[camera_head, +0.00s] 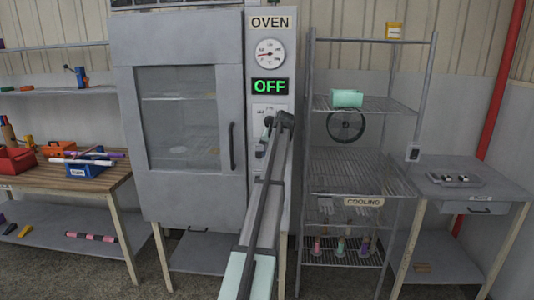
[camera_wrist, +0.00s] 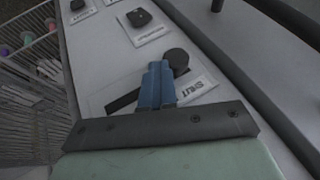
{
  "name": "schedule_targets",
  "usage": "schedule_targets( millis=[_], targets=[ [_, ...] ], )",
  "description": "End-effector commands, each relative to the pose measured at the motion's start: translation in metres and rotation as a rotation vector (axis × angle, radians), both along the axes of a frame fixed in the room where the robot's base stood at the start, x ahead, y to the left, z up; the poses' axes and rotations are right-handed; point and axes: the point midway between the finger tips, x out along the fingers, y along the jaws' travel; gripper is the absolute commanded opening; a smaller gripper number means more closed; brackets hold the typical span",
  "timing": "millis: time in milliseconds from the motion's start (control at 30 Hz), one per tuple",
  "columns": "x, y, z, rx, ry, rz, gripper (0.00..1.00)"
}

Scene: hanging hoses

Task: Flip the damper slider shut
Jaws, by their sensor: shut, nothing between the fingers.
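The damper slider's round black knob (camera_wrist: 177,60) shows in the wrist view at the upper right end of a dark slot (camera_wrist: 123,102). A label reading "SHUT" (camera_wrist: 192,89) sits beside that end of the slot. My gripper (camera_wrist: 156,70) has its blue fingers together and empty, in front of the slot just left of the knob. The fingers hide the middle of the slot; I cannot tell whether they touch the knob. In the head view my arm reaches up to the oven's control panel (camera_head: 284,20) and covers the slider area.
The oven door (camera_head: 181,120), closed, is left of the panel, with a vertical handle (camera_head: 232,146). A square black knob (camera_wrist: 140,17) is near the slider. The cooling rack (camera_head: 360,104) stands close on the right. A workbench (camera_head: 50,177) stands left.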

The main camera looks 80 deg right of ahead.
Motion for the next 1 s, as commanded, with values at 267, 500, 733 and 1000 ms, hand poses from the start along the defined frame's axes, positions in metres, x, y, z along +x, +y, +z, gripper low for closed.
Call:
schedule_targets(
  millis=[267,500,733,1000],
  targets=[
    [-0.037,0.005,0.006,-0.001,0.002,-0.004,0.0],
    [-0.057,0.025,0.045,-0.002,0.002,-0.003,0.0],
    [-0.07,0.04,0.074,-0.002,0.002,-0.002,0.0],
    [-0.077,0.048,0.088,0.0,0.002,-0.002,0.0]
  ],
)
